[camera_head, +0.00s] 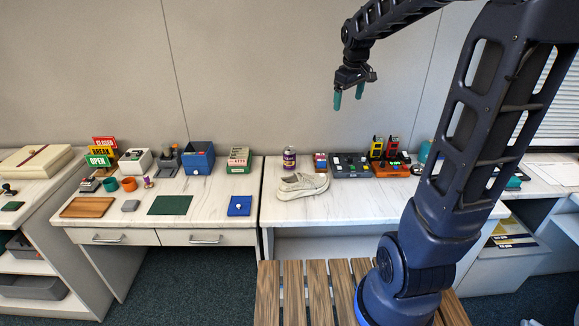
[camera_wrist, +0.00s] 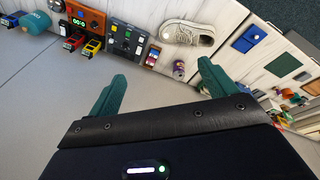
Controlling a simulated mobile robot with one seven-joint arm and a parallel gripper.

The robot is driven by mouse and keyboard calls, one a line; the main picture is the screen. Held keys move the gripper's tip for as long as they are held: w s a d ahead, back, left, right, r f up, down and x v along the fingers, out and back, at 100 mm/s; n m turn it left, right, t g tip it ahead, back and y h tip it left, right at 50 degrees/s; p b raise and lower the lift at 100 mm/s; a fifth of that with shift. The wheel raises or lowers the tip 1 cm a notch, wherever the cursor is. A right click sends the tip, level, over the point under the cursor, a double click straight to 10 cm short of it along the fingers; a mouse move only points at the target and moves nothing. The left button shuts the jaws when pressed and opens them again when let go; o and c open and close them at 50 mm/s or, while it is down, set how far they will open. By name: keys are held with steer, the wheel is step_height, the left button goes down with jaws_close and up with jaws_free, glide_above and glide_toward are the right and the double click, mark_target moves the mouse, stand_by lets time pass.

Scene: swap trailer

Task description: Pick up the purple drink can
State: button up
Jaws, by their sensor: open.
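The purple drink can (camera_head: 289,158) stands upright on the white countertop (camera_head: 350,204), behind a light beige shoe (camera_head: 302,186). In the wrist view the can (camera_wrist: 179,67) appears small, between the shoe (camera_wrist: 188,33) and my gripper's right finger. My gripper (camera_head: 348,101) hangs high above the counter, up and to the right of the can in the head view. Its teal fingers are apart with nothing between them, and the wrist view shows the open gap (camera_wrist: 160,85) too.
Right of the can are a small red and blue box (camera_head: 320,162), a dark switch panel (camera_head: 350,165) and an orange device (camera_head: 390,170) with yellow and red units. A green box (camera_head: 239,160) and blue bin (camera_head: 198,158) stand on the left counter. Wooden slats (camera_head: 310,290) lie in front.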

steer(key=w+a+f+n, duration=0.3)
steer(key=w+a+f, duration=0.15)
steer(key=w, duration=0.55)
steer(key=n+g, duration=0.3)
steer(key=n, duration=0.4)
glide_above(289, 157)
steer(key=w, duration=0.3)
steer(key=f, duration=2.6)
steer(key=shift+w+d, duration=0.15)
steer(key=shift+d, duration=0.15)
steer(key=shift+a+f, duration=0.2)
steer(key=shift+f, duration=2.55)
steer(key=shift+a+f, duration=0.15)
steer(key=shift+f, duration=2.55)
steer(key=shift+c, duration=0.4)
steer(key=c, duration=0.9)
